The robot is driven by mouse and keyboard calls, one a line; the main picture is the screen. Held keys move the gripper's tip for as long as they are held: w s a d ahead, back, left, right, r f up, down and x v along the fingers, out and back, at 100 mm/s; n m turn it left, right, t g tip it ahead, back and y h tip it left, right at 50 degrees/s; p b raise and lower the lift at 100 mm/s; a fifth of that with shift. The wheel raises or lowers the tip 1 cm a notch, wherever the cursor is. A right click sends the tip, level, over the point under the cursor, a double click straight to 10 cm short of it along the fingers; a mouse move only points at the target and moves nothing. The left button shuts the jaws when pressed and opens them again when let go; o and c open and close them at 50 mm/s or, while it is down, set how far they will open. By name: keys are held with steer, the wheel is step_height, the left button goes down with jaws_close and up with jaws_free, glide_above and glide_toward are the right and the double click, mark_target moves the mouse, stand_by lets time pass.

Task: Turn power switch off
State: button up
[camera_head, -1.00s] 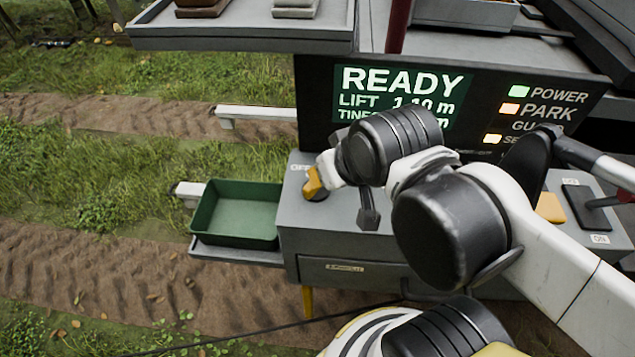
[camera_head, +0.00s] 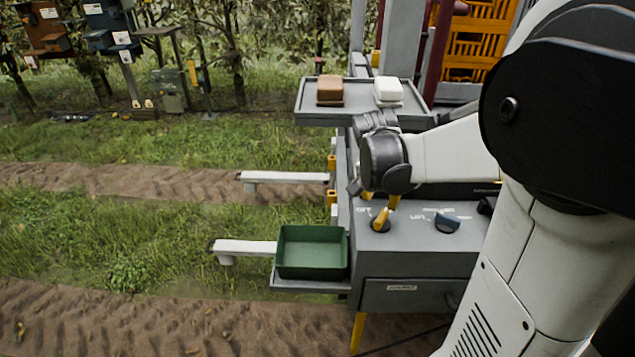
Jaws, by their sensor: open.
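The power switch (camera_head: 380,219) is a dark round knob with a yellow handle. It sits at the left front of the grey console (camera_head: 415,265), beside partly covered white lettering that seems to read OFF. My gripper (camera_head: 379,196) is just above and behind the switch, coming in from the right. It is open, but my wrist hides most of its fingers. Yellow parts show close to the switch handle, and I cannot tell whether the gripper touches it. The status display is hidden behind my arm.
A green tray (camera_head: 312,252) stands on a ledge to the left. My arm fills the right side.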

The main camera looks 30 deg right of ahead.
mark_target(382, 215)
steer(key=b+x, duration=0.3)
steer(key=x, duration=0.8)
steer(key=shift+d, duration=0.1)
steer(key=shift+r, duration=0.1)
jaws_close()
